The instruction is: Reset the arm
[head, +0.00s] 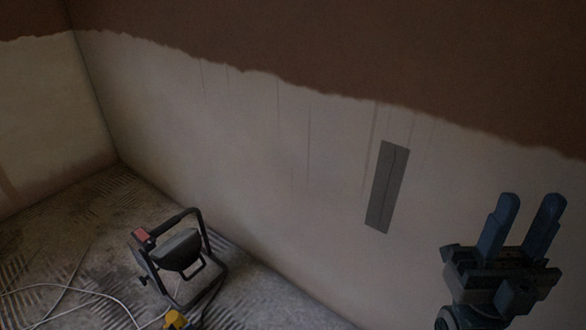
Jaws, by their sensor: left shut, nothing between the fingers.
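My right gripper (521,228) is at the lower right of the head view, with its two blue fingers pointing up. The fingers stand apart with a clear gap and nothing between them. It is in front of the plastered wall (250,150), and no contact with the wall shows. My left gripper is not in the head view.
A narrow grey rectangular plate (387,187) lies against the wall, left of my right gripper. A work lamp (180,250) in a black frame stands on the floor (75,235). A pale cable (75,290) and a yellow item (175,320) lie near it.

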